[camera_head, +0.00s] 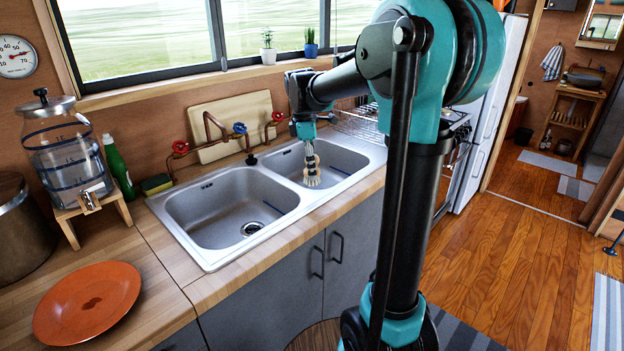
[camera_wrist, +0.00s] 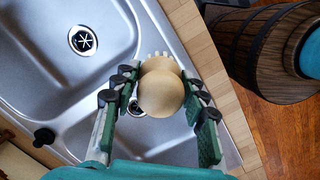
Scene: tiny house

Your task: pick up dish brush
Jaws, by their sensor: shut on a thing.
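The dish brush (camera_head: 312,179) hangs bristles down from my gripper (camera_head: 306,141) over the right basin of the double sink. In the wrist view the dish brush (camera_wrist: 160,95) shows its round, pale wooden end between the two fingers of my gripper (camera_wrist: 162,108), with some bristles visible beyond it. My gripper is shut on the brush. In the head view the upper part of the brush is hidden by the gripper. I cannot tell whether the bristles touch the basin.
The steel sink (camera_head: 215,262) has a left basin that looks empty. A copper tap with red and blue knobs (camera_head: 240,128) stands behind it, before a cutting board (camera_head: 190,116). A green bottle (camera_head: 116,165), a glass dispenser (camera_head: 68,150) and an orange plate (camera_head: 88,302) are left.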

